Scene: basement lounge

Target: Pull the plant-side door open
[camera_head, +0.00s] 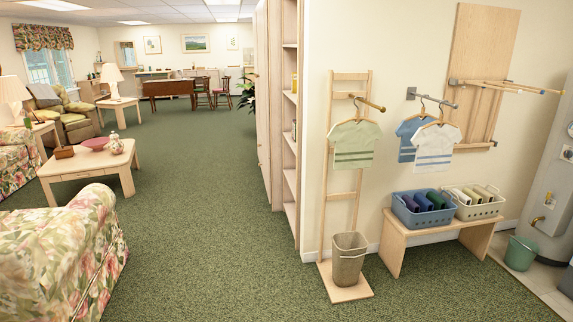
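A tall pale wood shelf unit (276,90) stands edge-on at the middle of the view. Its near part shows open shelves holding a few small items. A narrow upright panel (263,100) at its far left side may be a door, but it is seen at too steep an angle to tell if it is open or shut. No handle can be made out. A green plant (246,95) shows just past that panel, partly hidden by it. Neither of my grippers is in view.
Green carpet (195,190) runs clear toward the unit and plant. A floral sofa (60,245) is at the lower left, with a low table (75,168) beyond. A ladder rack (345,285) with a bin, a bench (393,235) and a grey tank (550,190) stand right.

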